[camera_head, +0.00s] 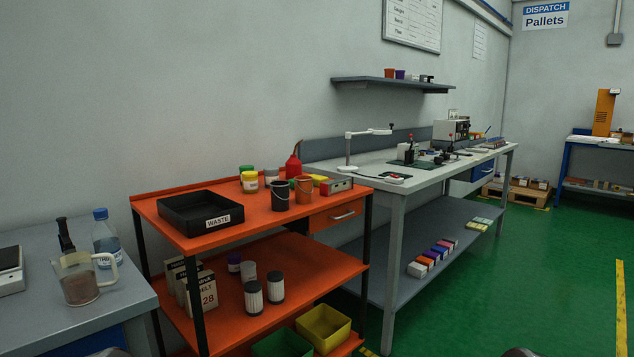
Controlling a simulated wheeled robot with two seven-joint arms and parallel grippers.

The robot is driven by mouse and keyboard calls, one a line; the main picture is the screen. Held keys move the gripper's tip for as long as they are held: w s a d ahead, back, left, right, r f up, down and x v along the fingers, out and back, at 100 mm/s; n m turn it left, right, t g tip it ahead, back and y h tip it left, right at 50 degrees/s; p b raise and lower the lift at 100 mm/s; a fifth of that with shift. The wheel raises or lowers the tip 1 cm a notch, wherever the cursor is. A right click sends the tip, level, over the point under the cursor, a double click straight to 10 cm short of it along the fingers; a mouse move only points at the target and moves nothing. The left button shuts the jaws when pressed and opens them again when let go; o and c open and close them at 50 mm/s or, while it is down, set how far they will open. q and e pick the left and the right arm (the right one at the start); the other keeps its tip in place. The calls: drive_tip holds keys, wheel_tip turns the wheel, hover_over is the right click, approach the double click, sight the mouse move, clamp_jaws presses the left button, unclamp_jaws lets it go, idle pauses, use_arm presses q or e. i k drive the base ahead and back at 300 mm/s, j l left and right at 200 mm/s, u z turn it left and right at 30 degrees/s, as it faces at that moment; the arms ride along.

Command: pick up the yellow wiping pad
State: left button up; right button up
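A small flat yellow thing (319,179) lies on the top of the orange cart, behind the brown bucket and left of a grey device. It may be the yellow wiping pad, but it is too small and partly hidden to be sure. No gripper shows in the head view. Only dark rounded bits, probably of my own arms, show at the bottom edge.
The orange cart (250,215) carries a black waste tray (200,222), a dark bucket (280,195), a brown bucket (304,190), a red bottle (293,167) and a yellow-labelled jar (249,182). A grey workbench (397,190) stands right of it. Green floor (530,270) is clear at right.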

sight(317, 178)
drive_tip(key=i+l, duration=0.45)
drive_tip(key=l, duration=0.15)
drive_tip(key=i+l, duration=0.5)
drive_tip(key=l+u, duration=0.05)
